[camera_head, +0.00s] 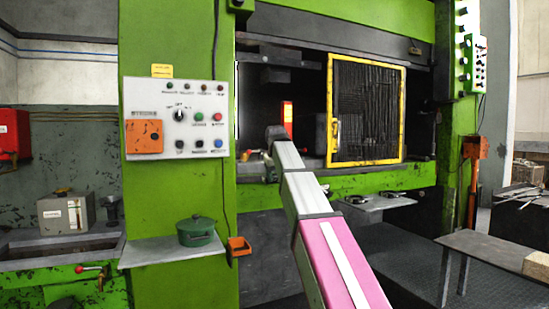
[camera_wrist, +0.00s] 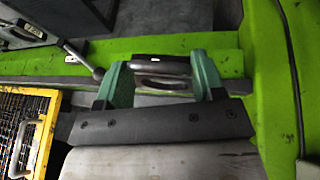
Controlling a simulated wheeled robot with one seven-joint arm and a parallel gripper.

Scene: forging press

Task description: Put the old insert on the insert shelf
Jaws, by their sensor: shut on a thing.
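My gripper (camera_wrist: 161,70) shows in the wrist view, with two green fingers shut on a grey, rounded metal piece, the old insert (camera_wrist: 160,66). The piece lies crosswise between the fingers, over a bright green beam; its far side is hard to make out. In the head view my arm reaches toward the press opening, and the fingers and the insert are hidden behind it. A small grey shelf (camera_head: 368,204) with dark round pieces on it, which looks like the insert shelf, sticks out below the press opening, right of my arm.
A yellow-framed mesh gate (camera_head: 366,108) covers the right of the opening. A glowing orange billet (camera_head: 287,118) shows inside. A green pot (camera_head: 195,232) stands on a left side shelf (camera_head: 170,250). A bench (camera_head: 490,250) stands at the right.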

